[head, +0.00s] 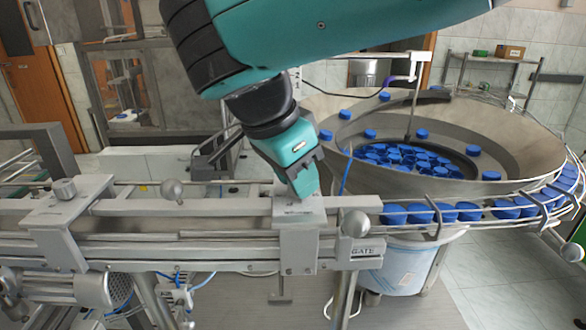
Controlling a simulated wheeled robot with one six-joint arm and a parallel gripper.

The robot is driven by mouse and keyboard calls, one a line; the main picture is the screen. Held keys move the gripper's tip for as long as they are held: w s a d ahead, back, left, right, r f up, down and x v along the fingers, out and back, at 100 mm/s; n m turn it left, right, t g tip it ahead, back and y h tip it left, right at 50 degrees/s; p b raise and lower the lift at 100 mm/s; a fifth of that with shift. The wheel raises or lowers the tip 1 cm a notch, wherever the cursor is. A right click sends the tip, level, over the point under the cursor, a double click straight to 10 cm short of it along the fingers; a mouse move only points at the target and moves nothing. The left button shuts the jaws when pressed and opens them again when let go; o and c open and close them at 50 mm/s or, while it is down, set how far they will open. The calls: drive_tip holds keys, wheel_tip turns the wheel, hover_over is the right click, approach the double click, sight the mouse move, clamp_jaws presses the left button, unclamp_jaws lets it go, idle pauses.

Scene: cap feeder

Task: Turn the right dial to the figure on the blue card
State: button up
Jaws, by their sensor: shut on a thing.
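My gripper (306,190) points down over the right bracket (298,236) of the conveyor rail. Its jaws are shut on the right dial on top of that bracket. The jaws hide the dial, and its pointer and figures cannot be read from here. The matching left dial (64,188) is a grey knob on the left bracket (62,216), away from my gripper. I cannot make out a blue card in this view.
A steel bowl feeder (520,150) with many blue caps (400,157) stands behind at the right. Blue caps also line the rail to the right. Round metal knobs (355,223) stick out along the rail, one beside a GATE label (362,251).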

idle(0.4)
drive_tip(key=o, duration=0.9)
